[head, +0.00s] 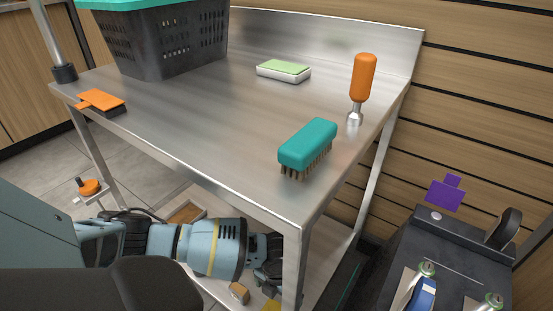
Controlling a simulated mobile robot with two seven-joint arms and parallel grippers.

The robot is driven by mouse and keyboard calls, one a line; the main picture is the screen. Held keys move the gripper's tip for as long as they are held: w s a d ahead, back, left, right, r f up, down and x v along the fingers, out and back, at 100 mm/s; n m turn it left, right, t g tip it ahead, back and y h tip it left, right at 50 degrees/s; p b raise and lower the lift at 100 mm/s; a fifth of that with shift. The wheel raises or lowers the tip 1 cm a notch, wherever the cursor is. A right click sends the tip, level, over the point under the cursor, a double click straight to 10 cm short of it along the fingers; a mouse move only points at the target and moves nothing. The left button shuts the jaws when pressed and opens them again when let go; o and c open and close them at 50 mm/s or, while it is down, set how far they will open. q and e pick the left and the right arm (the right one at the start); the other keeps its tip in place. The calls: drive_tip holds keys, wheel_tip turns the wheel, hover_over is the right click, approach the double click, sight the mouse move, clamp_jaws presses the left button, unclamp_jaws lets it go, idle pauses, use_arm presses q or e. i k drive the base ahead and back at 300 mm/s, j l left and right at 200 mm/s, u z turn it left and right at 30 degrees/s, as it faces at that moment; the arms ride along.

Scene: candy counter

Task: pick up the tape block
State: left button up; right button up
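A small tan block (239,292) lies on the lower shelf, near the bottom of the head view; it may be the tape block, but I cannot read any tape on it. My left arm reaches in from the left under the tabletop. My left gripper (267,262) is low over the lower shelf, to the right of and beyond the tan block. It is partly hidden by the front table leg, and its fingers are too dark and covered to show whether they are open. My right gripper is not in view.
The steel table (215,150) holds a black basket (165,45), sponge (284,71), teal brush (307,145), orange-handled tool (363,78) and orange scraper (101,101). Its front leg (295,265) stands beside my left gripper. A wooden tray (186,213) lies below. A dark unit (450,250) stands right.

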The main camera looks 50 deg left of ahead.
sight(238, 291)
drive_tip(key=u, duration=1.45)
